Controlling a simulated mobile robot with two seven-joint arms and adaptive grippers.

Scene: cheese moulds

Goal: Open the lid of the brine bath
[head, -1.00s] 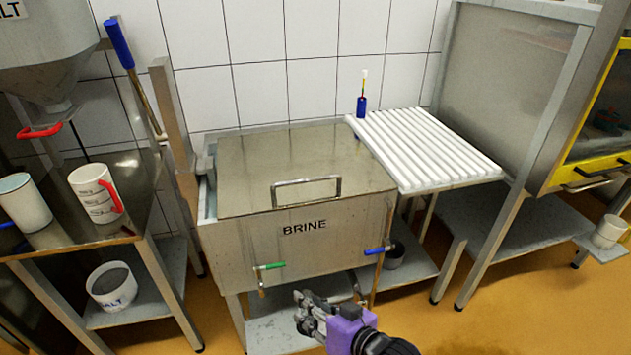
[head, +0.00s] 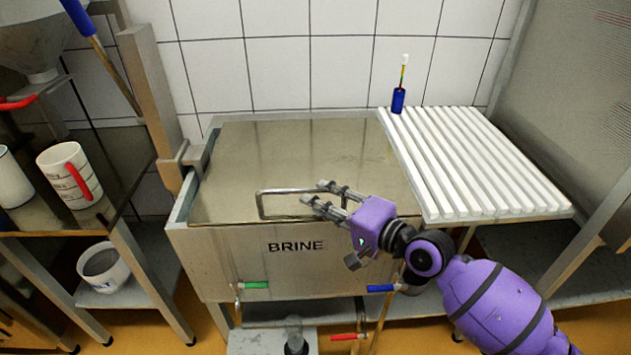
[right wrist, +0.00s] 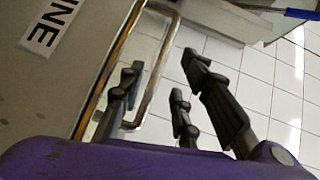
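The brine bath (head: 210,262) is a steel tank marked BRINE, in the middle of the head view. Its flat steel lid (head: 300,150) lies shut on top. The lid's bar handle (head: 275,190) is near the front edge; it also shows in the right wrist view (right wrist: 157,75). My right gripper (head: 317,193) is at the right part of the handle with its fingers apart. In the right wrist view, the gripper (right wrist: 160,95) has dark fingers on both sides of the bar; contact cannot be told. My left gripper is not in view.
A white slatted rack (head: 480,160) adjoins the bath on the right, with a blue-based stick (head: 398,100) at its back corner. A steel post (head: 150,90) stands at the left. Green (head: 256,285) and blue (head: 381,288) valve handles stick out in front.

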